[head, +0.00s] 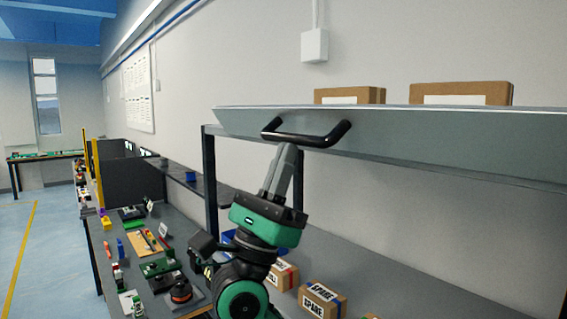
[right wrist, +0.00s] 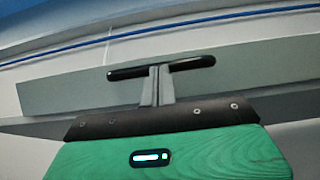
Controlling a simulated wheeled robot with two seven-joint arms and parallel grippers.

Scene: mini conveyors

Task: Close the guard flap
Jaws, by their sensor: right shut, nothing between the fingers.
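The guard flap (head: 430,145) is a long grey panel at the upper right of the head view, raised above the bench. A black bar handle (head: 337,134) is fixed to its left part. In the right wrist view, the flap (right wrist: 240,82) runs across the picture with the handle (right wrist: 190,64) in the middle. My right gripper (head: 289,152) is shut and empty, its grey fingers pointing up at the handle. In the right wrist view, the fingertips (right wrist: 160,70) overlap the handle's middle; I cannot tell if they touch it. My left gripper is not in view.
Cardboard boxes (head: 461,93) show above the flap. Boxes labelled SPARE (head: 321,301) stand on the grey bench below. Parts and fixtures, including a green block (head: 160,267), crowd the bench's left side. A dark post (head: 211,180) stands left of my gripper.

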